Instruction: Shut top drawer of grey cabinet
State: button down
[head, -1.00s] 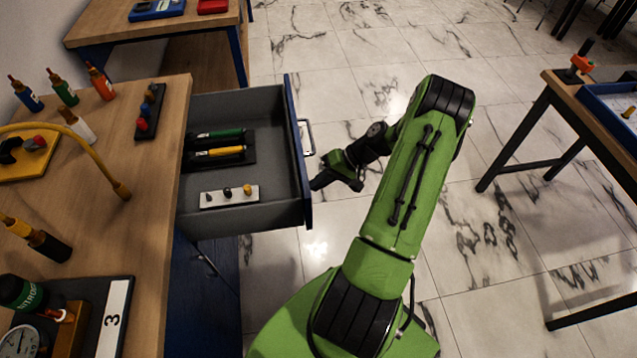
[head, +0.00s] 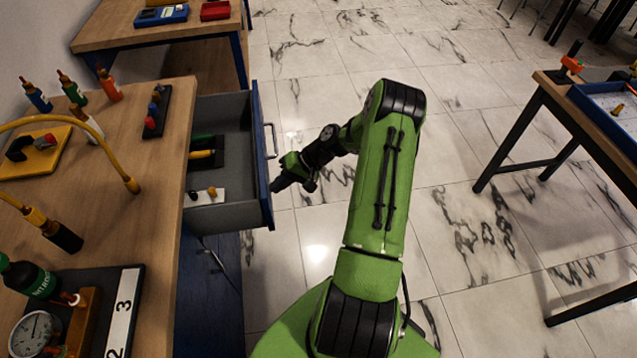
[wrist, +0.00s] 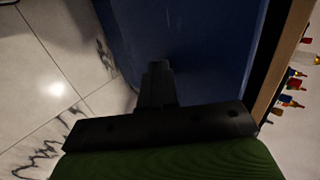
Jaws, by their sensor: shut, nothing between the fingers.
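The top drawer (head: 230,215) of the cabinet is partly open, sticking out to the right from under the wooden bench top. Its blue front (head: 262,160) has a metal handle (head: 271,140). My gripper (head: 276,186) is at the outer face of the drawer front, below the handle, its fingers shut and empty. In the wrist view the fingers (wrist: 158,68) point at the blue front (wrist: 190,40); whether they touch it I cannot tell for sure. Inside the drawer lie a yellow-and-black tool (head: 202,154) and a white strip with knobs (head: 205,196).
The wooden bench top (head: 150,200) above the drawer holds bottles, a yellow hose (head: 100,130) and a gauge (head: 35,335). Another table (head: 590,110) stands at the right. The tiled floor (head: 470,190) between is clear.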

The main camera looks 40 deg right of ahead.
jog(key=w+a, duration=0.3)
jog(key=a, duration=0.2)
jog(key=w+a, duration=0.4)
jog(key=a, duration=0.1)
jog(key=w+a, duration=0.4)
jog(key=a, duration=0.2)
jog(key=shift+w+b, duration=0.1)
jog(key=shift+b, duration=0.2)
jog(key=shift+w+a, duration=0.35)
jog(key=shift+a, duration=0.3)
jog(key=shift+r, duration=0.1)
